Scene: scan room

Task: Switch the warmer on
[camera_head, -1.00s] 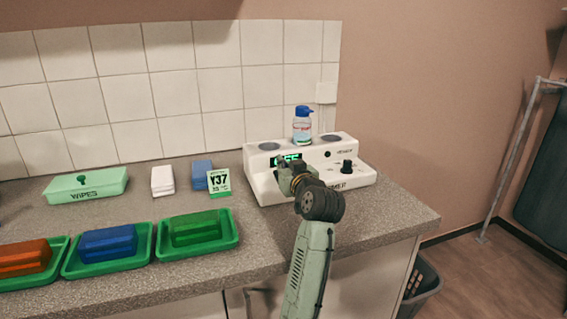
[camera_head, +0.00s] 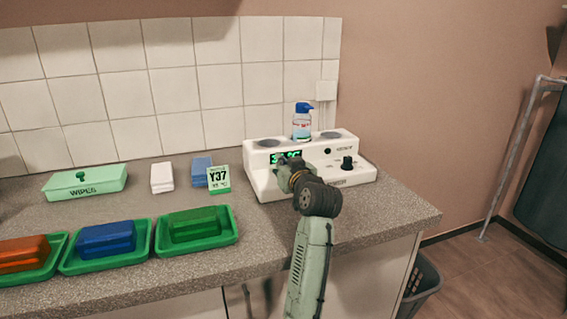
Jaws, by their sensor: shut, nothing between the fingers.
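The white warmer (camera_head: 352,177) stands at the right end of the counter. A small green display (camera_head: 291,156) is lit on its front, partly hidden by my gripper. A black knob (camera_head: 347,164) sits on the right of its sloped panel, with a small dark round spot (camera_head: 327,151) to the left of it. A bottle with a blue cap (camera_head: 302,123) stands on top between two round grey wells. My gripper (camera_head: 284,166) is shut and empty at the front left of the warmer, by the display. Whether it touches the panel cannot be told.
A card reading Y37 (camera_head: 220,181) stands left of the warmer. Blue (camera_head: 201,172) and white (camera_head: 162,177) stacks and a green wipes box (camera_head: 85,184) are behind. Green trays with coloured blocks (camera_head: 231,238) line the front. The counter right of the warmer is clear.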

